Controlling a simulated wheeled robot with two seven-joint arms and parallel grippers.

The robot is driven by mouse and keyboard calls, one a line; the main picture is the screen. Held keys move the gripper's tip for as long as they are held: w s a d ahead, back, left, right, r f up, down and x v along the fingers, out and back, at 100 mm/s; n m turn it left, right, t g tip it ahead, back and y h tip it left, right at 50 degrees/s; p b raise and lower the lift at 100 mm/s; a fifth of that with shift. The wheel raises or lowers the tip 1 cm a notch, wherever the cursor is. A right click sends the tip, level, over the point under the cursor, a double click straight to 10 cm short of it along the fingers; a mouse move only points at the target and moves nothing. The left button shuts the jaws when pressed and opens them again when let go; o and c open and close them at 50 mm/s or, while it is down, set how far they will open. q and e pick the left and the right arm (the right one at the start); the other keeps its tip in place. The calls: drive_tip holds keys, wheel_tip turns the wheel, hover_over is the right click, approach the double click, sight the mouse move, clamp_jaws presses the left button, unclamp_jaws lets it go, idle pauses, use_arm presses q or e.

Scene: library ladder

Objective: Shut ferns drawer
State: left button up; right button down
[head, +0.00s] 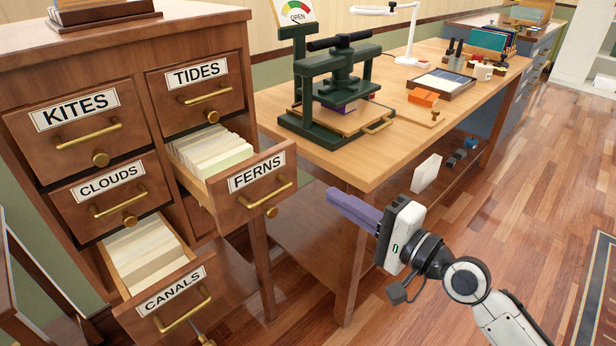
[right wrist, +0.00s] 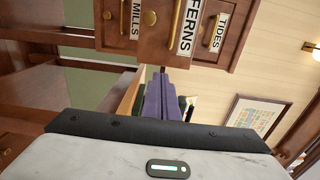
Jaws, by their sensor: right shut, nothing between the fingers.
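The FERNS drawer (head: 232,190) stands pulled out of the wooden card cabinet, on its right side below TIDES. Its open top shows a row of cream cards. Its front has a white label, a brass bar handle and a round knob. The FERNS front also shows at the top of the right wrist view (right wrist: 179,50), turned sideways. My right gripper (head: 330,196) has its purple fingers closed together, empty, to the right of the drawer front and apart from it. The fingers also show in the right wrist view (right wrist: 165,90), pointing toward the FERNS front. My left gripper is out of view.
The CANALS drawer (head: 163,290) is also pulled out, lower left of FERNS. The KITES (head: 75,125), CLOUDS (head: 112,196) and TIDES (head: 200,95) drawers are shut. A wooden table (head: 350,165) with a green press (head: 335,90) stands right of the cabinet. Open floor lies at right.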

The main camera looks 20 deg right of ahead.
sight(296, 173)
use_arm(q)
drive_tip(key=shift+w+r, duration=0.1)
use_arm(e)
drive_tip(key=x, duration=0.8)
drive_tip(key=shift+w+a+f, duration=0.1)
drive_tip(key=shift+w+a, duration=0.05)
drive_tip(key=shift+w, duration=0.2)
